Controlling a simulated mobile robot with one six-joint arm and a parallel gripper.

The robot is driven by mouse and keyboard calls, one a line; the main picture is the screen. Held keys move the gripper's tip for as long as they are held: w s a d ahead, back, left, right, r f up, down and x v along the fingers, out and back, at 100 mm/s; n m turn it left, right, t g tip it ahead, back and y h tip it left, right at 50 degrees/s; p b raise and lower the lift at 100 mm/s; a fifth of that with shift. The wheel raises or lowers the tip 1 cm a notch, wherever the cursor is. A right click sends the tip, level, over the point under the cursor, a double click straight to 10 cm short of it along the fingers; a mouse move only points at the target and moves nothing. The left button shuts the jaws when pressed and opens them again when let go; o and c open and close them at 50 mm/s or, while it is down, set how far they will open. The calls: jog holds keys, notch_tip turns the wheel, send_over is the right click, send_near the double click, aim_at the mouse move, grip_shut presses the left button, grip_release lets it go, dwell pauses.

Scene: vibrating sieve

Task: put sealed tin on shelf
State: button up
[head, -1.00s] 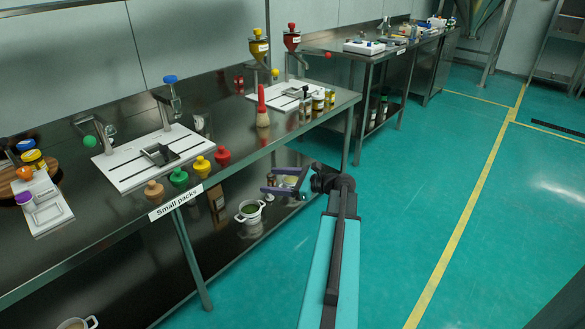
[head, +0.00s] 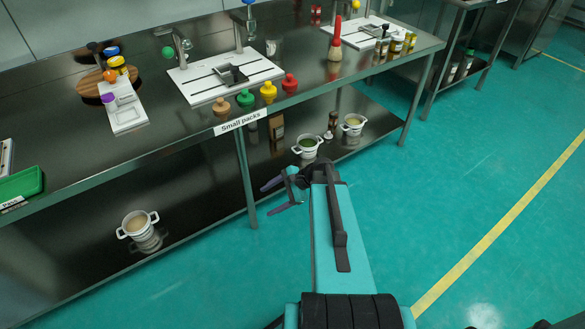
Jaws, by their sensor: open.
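No thing is clearly recognisable as the sealed tin. Small yellow-and-dark containers (head: 118,66) stand by a round wooden board at the upper left, and several small jars or tins (head: 397,43) stand at the right end of the bench. They are too small to tell apart. A dark lower shelf (head: 195,225) runs under the bench. My gripper (head: 267,200) is open, with nothing visible between its fingers. It points left, in front of the bench's lower shelf, below the "Small packs" label.
A white pot (head: 138,223), a pot with green contents (head: 307,145) and another pot (head: 352,124) are on the lower shelf. A bench leg (head: 246,180) stands near my gripper. Stoppers line the bench edge near a white slotted plate (head: 200,90). Open floor lies right.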

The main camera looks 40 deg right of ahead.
jog(key=s+a+f+n+g+h, duration=0.1)
jog(key=s+a+f+n+g, duration=0.2)
jog(key=s+a+f+n, duration=0.35)
jog(key=s+a+f+n+g+h, duration=0.1)
jog(key=s+a+f+n+g, duration=0.3)
jog(key=a+f, duration=0.4)
jog(key=s+a+f+n+g+h, duration=0.1)
jog(key=s+a+f+n+h, duration=0.1)
jog(key=s+n, duration=0.3)
jog(key=s+a+f+n+g+h, duration=0.2)
jog(key=s+n, duration=0.3)
jog(key=s, duration=0.5)
jog(key=shift+s+a+f+g+h, duration=0.35)
jog(key=shift+a+f+h, duration=0.25)
jog(key=shift+f+h, duration=0.25)
jog(key=shift+r, duration=0.1)
